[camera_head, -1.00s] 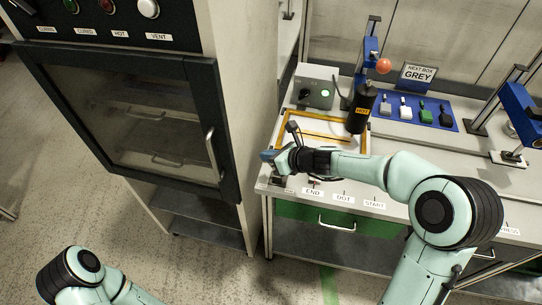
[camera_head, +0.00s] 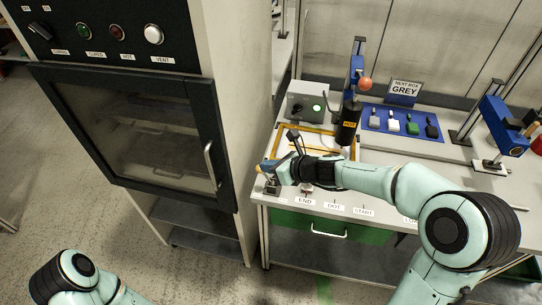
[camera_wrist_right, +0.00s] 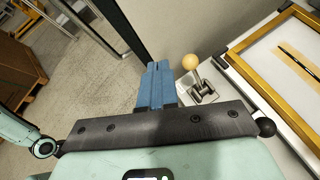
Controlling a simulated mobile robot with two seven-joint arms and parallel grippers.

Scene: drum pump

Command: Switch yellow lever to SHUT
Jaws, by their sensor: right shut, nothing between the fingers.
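The yellow lever shows in the right wrist view as a pale yellow ball knob (camera_wrist_right: 190,61) on a short stem over a metal base (camera_wrist_right: 204,93). In the head view its knob (camera_head: 259,168) peeks out at the left of my right gripper, above its base (camera_head: 271,187) at the bench's front left corner. My right gripper (camera_wrist_right: 158,68) is shut and empty, its blue fingers just left of the knob in the wrist view. The fingers appear apart from the knob. In the head view the right gripper (camera_head: 270,164) partly covers the lever. My left gripper is out of view.
A gold-framed tray (camera_head: 345,134) lies behind the gripper. An oven cabinet (camera_head: 130,130) stands left of the bench.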

